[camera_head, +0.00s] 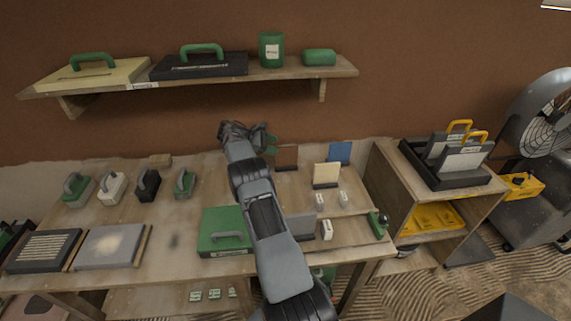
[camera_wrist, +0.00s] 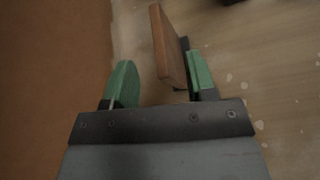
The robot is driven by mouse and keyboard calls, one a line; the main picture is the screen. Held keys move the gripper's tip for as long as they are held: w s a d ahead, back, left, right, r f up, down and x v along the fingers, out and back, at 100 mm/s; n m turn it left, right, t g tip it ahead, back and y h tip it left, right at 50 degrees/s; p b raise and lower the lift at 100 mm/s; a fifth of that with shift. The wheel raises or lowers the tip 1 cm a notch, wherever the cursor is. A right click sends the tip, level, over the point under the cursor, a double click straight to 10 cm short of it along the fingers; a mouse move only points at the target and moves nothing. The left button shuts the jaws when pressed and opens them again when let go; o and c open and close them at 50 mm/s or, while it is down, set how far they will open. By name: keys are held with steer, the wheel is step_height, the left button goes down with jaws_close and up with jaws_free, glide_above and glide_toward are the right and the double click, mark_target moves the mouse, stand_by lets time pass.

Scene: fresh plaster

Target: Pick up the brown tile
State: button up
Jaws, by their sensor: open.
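In the wrist view the brown tile (camera_wrist: 167,47) stands on edge between my green fingers, nearer the right one. My gripper (camera_wrist: 158,82) is open around its near end, with a clear gap to the left finger. I cannot tell whether the right finger touches the tile. In the head view my gripper (camera_head: 268,142) is beside the tile's left edge.
A cream tile (camera_head: 326,174) and a blue tile (camera_head: 340,152) stand to the right of the brown one. A green case (camera_head: 222,240) lies at the table's front. The brown wall (camera_wrist: 50,70) is close on the left in the wrist view. A shelf (camera_head: 225,80) hangs above.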

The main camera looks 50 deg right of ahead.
mark_target(283, 148)
steer(key=shift+b+x, duration=1.15)
steer(key=shift+x, duration=1.5)
steer(key=shift+s+r, duration=0.1)
steer(key=shift+r, duration=0.05)
steer(key=shift+c, duration=0.4)
jaws_close()
